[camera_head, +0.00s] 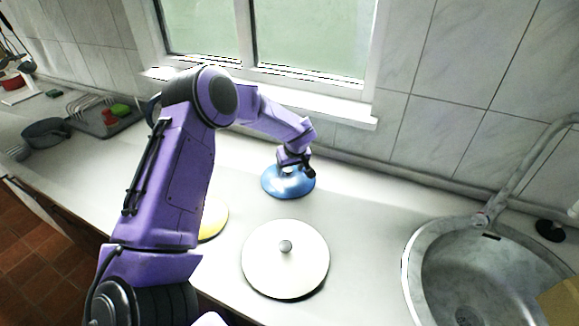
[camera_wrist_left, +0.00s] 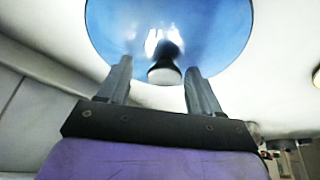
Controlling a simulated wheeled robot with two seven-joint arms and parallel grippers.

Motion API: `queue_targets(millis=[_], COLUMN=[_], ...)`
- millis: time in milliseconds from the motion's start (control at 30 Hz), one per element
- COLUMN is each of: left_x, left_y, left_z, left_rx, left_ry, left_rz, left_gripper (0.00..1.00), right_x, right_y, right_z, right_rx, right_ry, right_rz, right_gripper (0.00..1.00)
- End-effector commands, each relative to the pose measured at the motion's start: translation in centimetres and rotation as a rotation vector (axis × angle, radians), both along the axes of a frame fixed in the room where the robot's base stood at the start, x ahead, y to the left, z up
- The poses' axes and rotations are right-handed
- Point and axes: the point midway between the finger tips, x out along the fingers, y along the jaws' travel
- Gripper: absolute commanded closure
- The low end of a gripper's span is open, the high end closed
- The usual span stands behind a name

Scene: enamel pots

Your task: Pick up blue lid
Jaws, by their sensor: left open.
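The blue lid (camera_head: 288,185) lies on the white counter near the window, in the middle of the head view. In the left wrist view the blue lid (camera_wrist_left: 215,30) fills the top, with its knob (camera_wrist_left: 165,68) showing between the fingers. My left gripper (camera_head: 292,170) is over the lid, and its fingers are apart on either side of the knob. In the left wrist view my left gripper (camera_wrist_left: 158,85) is open, with gaps between each finger and the knob. My right gripper is not in view.
A white lid (camera_head: 285,262) with a grey knob is in front of the blue lid. A yellow item (camera_head: 213,219) is partly hidden by my left arm. A round sink (camera_head: 470,275) is at the right. A grey pan (camera_head: 45,131) and a dish rack (camera_head: 105,118) are at the left.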

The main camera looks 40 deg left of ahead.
Motion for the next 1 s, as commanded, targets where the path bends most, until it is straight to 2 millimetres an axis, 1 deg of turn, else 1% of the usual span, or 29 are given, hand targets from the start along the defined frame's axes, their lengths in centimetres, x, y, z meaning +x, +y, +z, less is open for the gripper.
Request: queue_targets(millis=[167,200,267,300,367,633,767,867,900,967,1000], left_x=[0.0,0.0,0.0,0.0,0.0,0.0,0.0,0.1,0.1,-0.5,-1.1], left_y=[0.1,0.1,0.1,0.1,0.1,0.1,0.1,0.1,0.1,-0.9,-1.6], left_z=[-0.1,-0.1,-0.1,-0.1,-0.1,0.0,0.7,2.1,3.0,4.3,5.4], left_rx=[0.0,0.0,0.0,-0.001,0.0,-0.001,-0.002,-0.002,-0.001,-0.003,-0.002], left_ry=[-0.002,-0.002,-0.002,-0.001,-0.001,-0.001,-0.003,-0.007,-0.007,-0.008,-0.009], left_rz=[0.001,0.001,0.001,0.001,0.002,0.001,0.003,0.004,0.004,-0.001,-0.002], left_gripper=[0.35,0.39,0.58,0.71,0.91,0.91,0.91,0.91,0.91,0.91,0.91], right_x=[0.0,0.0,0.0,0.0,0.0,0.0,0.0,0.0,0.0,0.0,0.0], right_y=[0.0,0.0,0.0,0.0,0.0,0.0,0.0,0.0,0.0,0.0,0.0], right_z=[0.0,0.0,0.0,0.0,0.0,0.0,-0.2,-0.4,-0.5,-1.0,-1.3], right_rx=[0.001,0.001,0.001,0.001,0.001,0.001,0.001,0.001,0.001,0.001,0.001], right_ry=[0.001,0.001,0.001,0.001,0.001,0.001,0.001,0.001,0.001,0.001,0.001], right_rz=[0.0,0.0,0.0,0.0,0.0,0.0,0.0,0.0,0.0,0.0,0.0], right_gripper=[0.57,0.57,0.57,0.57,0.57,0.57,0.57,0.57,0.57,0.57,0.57])
